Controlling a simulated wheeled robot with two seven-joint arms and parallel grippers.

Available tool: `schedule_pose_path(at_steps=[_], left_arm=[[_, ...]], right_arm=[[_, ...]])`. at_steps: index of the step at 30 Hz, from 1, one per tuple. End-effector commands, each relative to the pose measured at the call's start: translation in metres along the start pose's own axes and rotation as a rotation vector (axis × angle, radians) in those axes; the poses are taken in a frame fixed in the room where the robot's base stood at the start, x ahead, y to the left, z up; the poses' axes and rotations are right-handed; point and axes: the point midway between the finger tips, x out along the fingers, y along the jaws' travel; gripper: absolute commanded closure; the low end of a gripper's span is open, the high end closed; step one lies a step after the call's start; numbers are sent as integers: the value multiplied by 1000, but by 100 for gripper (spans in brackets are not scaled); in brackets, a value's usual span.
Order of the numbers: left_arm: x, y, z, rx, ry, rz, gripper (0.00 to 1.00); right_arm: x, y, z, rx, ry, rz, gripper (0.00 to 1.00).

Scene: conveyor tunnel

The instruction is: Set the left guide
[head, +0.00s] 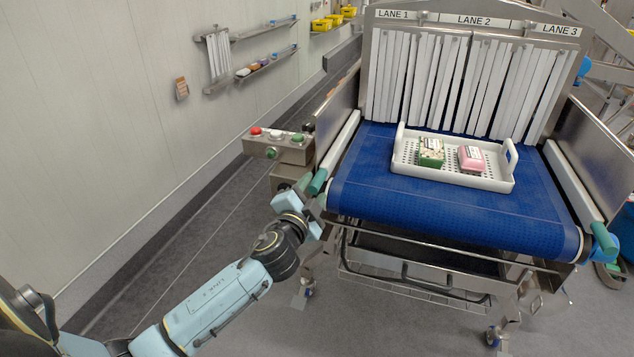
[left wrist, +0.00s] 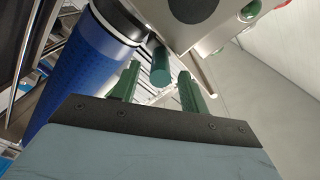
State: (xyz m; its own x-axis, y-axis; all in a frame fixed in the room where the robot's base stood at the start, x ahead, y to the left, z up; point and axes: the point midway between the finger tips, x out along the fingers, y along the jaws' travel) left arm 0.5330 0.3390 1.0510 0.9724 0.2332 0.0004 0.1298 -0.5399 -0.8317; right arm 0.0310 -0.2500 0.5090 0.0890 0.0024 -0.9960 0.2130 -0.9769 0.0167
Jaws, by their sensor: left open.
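The left guide (head: 340,142) is a pale rail along the left side of the blue conveyor belt, with a green handle (head: 318,183) at its near end. My left gripper (head: 311,203) is just below and in front of that handle. In the left wrist view, my open green fingers (left wrist: 159,88) stand either side of the green handle (left wrist: 160,64), which shows in the gap between them. I cannot tell whether they touch it. My right gripper is not in view.
A control box (head: 279,146) with red and green buttons sits left of the handle. A white tray (head: 455,180) with a green and a pink pack lies on the blue belt (head: 440,212). The right guide (head: 572,180) runs along the far side. Floor left of the conveyor is clear.

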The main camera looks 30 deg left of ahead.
Motion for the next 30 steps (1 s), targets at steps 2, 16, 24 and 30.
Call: schedule_pose_path(at_steps=[2, 16, 24, 30], left_arm=[[13, -1, 0, 1, 0, -1, 56], [34, 0, 0, 0, 0, 1, 56], [34, 0, 0, 0, 0, 1, 81], [34, 0, 0, 0, -1, 1, 100]], right_arm=[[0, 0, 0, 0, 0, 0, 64], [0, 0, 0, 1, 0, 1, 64], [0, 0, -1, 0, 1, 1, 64], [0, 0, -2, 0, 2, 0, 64]])
